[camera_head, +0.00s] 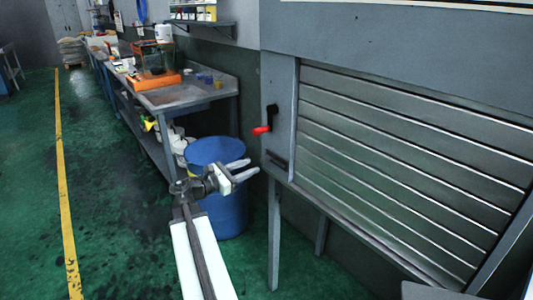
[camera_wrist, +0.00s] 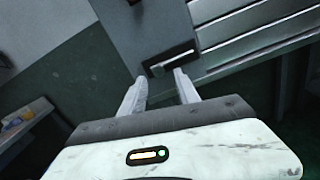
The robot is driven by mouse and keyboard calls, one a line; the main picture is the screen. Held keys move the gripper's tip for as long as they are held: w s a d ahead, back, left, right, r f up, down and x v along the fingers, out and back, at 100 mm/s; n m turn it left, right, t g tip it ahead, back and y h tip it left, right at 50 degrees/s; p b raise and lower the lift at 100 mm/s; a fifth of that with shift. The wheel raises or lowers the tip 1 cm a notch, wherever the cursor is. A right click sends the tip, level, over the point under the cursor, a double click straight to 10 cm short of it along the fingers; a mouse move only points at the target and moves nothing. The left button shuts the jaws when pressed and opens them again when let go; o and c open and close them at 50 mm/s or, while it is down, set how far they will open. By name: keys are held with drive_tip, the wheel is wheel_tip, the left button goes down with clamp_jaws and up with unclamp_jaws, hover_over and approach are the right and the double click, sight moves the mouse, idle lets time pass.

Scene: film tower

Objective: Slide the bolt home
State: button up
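The bolt (camera_head: 277,160) is a short dark bar low on the left upright of the grey slatted shutter (camera_head: 400,165). In the wrist view my gripper's fingertips (camera_wrist: 160,74) lie on either side of the bolt's left end in the picture. Contact is not visible; the fingers appear apart from the bolt. Whether the bolt sits in its catch cannot be told.
A red-ended lever (camera_head: 263,130) juts out just above the bolt. A blue barrel (camera_head: 226,210) stands behind my gripper. A workbench (camera_head: 190,95) with an orange device (camera_head: 155,78) runs along the wall. The green floor on the left is clear.

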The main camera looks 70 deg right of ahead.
sight(265, 160)
drive_tip(key=x, duration=0.7)
drive_tip(key=shift+s+d, duration=0.15)
drive_tip(key=shift+d, duration=0.2)
clamp_jaws()
drive_tip(key=shift+f, duration=0.1)
idle(0.9)
